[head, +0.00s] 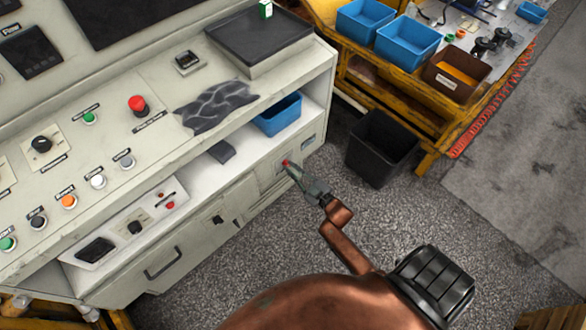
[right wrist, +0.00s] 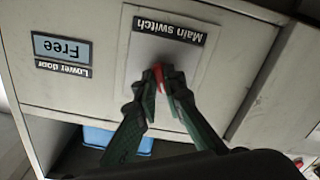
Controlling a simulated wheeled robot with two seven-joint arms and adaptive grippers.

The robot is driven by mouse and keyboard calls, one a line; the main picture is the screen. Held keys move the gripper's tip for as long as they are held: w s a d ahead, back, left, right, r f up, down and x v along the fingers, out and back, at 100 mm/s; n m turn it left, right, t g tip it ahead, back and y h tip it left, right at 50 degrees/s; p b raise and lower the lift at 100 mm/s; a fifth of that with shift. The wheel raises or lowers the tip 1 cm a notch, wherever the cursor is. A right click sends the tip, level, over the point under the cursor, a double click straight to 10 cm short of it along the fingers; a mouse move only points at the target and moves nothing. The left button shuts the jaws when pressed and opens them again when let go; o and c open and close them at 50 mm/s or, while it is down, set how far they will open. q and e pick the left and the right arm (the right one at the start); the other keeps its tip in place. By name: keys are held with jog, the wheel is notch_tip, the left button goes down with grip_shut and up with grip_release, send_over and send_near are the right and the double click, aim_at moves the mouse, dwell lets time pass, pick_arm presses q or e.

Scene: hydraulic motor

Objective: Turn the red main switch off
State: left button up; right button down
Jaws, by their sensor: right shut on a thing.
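The red main switch (right wrist: 158,76) sits on a pale square plate on the cabinet front, beside a "Main switch" label that appears upside down in the right wrist view. My right gripper (right wrist: 160,82) is shut on the red switch, one finger on each side, hiding part of it. In the head view, a bit of the red switch (head: 286,162) shows just past the tips of my right gripper (head: 291,168), at the right end of the cabinet front. My left gripper is not in view.
The console top (head: 60,190) carries several buttons and a red mushroom button (head: 137,104). A blue bin (head: 278,115) sits on the shelf above the switch. A black bin (head: 382,148) stands on the floor to the right, next to a yellow workbench (head: 440,130).

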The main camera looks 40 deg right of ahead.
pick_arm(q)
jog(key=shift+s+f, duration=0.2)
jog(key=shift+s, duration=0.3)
pick_arm(e)
jog(key=shift+n, duration=1.6)
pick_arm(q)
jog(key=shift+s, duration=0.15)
pick_arm(e)
jog(key=shift+n, duration=0.3)
jog(key=c, duration=2)
grip_release()
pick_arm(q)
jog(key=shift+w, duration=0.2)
pick_arm(e)
jog(key=shift+s, duration=0.1)
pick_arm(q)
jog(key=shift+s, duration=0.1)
pick_arm(e)
jog(key=s, duration=0.8)
jog(key=s+d, duration=0.1)
jog(key=s, duration=0.2)
jog(key=shift+s, duration=0.4)
